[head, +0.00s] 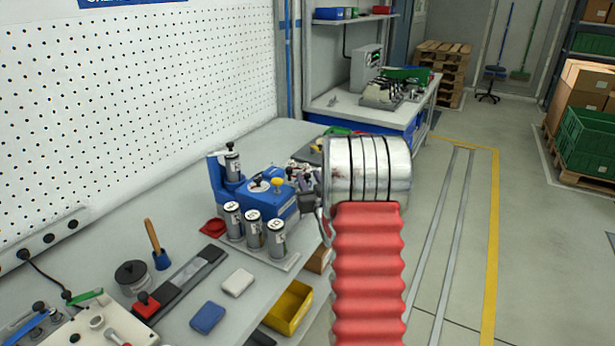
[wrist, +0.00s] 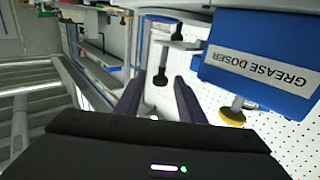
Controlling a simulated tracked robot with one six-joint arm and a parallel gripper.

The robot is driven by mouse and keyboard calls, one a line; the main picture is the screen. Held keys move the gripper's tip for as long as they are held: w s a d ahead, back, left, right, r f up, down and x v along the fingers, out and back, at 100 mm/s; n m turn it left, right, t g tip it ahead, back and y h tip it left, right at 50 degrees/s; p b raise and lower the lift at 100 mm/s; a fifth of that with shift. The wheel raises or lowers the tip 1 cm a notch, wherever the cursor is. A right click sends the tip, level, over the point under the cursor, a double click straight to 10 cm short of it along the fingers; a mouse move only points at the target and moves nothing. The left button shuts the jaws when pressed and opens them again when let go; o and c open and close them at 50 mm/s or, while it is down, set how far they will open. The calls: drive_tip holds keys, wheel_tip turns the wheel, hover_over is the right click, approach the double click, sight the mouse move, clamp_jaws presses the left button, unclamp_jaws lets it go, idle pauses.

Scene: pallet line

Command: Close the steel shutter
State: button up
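The blue grease doser (head: 265,203) stands on the bench in the head view; its labelled blue face (wrist: 262,65) and a yellow knob (wrist: 232,115) appear upside down in the wrist view. Beside it, a grey metal piece with a black knob (wrist: 160,80) shows between my fingers. I cannot tell for certain that this piece is the steel shutter. My gripper (wrist: 158,95) has its two dark fingers apart, one on each side of the knob, with no visible contact. In the head view my gripper (head: 312,192) is beside the doser, partly hidden by my arm.
Several labelled metal canisters (head: 254,230) stand in front of the doser. A pegboard wall (head: 130,110) rises behind.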

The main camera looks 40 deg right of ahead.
drive_tip(key=shift+x, duration=1.05)
drive_tip(key=shift+c, duration=0.5)
clamp_jaws()
